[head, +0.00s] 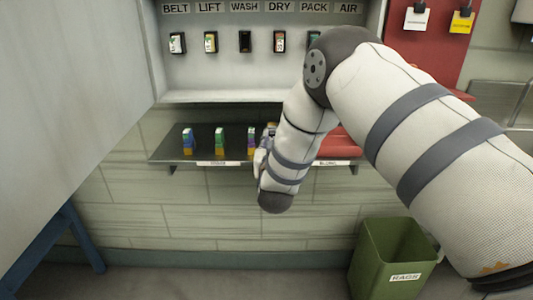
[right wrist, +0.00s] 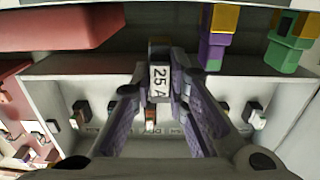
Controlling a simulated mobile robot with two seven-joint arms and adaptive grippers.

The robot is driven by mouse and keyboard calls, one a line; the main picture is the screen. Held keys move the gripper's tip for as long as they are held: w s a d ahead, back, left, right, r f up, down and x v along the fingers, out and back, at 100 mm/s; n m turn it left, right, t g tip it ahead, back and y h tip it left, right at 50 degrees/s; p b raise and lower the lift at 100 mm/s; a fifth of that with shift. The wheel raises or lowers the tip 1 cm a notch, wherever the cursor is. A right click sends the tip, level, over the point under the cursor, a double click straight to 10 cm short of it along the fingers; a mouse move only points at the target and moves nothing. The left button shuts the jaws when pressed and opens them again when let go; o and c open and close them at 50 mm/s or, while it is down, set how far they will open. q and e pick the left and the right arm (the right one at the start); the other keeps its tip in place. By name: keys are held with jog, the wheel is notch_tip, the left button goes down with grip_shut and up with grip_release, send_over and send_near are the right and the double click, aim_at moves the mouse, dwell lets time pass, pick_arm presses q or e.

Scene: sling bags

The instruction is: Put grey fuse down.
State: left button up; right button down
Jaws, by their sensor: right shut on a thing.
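The grey fuse (right wrist: 159,79), marked 25 A, sits between the two fingers of my right gripper (right wrist: 160,92) in the right wrist view. The gripper is shut on it. In the head view my right gripper (head: 262,152) is at the dark shelf (head: 168,156), just right of the purple fuse, and is mostly hidden by my wrist. I cannot tell whether the grey fuse touches the shelf. My left gripper is not in view.
A blue fuse (head: 188,141), a green fuse (head: 220,140) and a purple fuse (head: 251,138) stand on the shelf. A red tray (head: 338,146) is at its right end. A labelled switch panel (head: 222,70) is above. A green bin (head: 388,255) stands below.

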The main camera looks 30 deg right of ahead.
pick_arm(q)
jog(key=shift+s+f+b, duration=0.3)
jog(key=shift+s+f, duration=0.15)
pick_arm(e)
jog(key=shift+w+f, duration=0.25)
jog(key=shift+f, duration=0.65)
jog(key=shift+w+f, duration=0.2)
jog(key=shift+f, duration=0.65)
jog(key=shift+f, duration=0.15)
jog(key=c, duration=1.6)
grip_release()
